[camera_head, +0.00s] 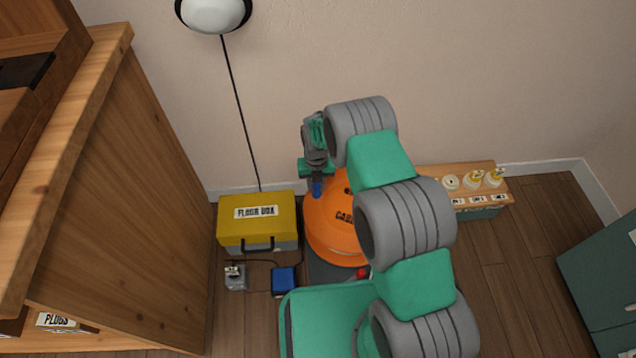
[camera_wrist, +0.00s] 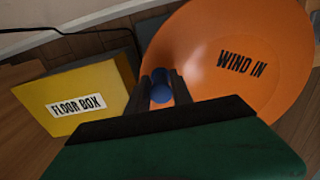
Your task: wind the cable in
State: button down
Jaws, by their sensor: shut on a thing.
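An orange cable reel (camera_head: 333,232) with dark lettering stands on the floor in the middle of the head view, partly hidden behind my arm. In the wrist view its orange face (camera_wrist: 225,62) reads "WIND IN". A blue handle (camera_head: 317,188) sticks out from the reel near its upper left edge. My gripper (camera_head: 316,178) is at this handle. In the wrist view my gripper (camera_wrist: 160,90) has its two dark fingers on either side of the blue handle (camera_wrist: 161,92), shut on it. The cable itself cannot be made out on the reel.
A yellow floor box (camera_head: 257,220) stands just left of the reel. A small grey device (camera_head: 235,277) and a blue block (camera_head: 284,281) lie before it. A wooden cabinet (camera_head: 120,190) fills the left.

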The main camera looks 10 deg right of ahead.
jog(key=shift+w+r, duration=0.1)
jog(key=c, duration=1.3)
grip_release()
notch_tip(320, 180, up, 8)
jog(key=p, duration=0.3)
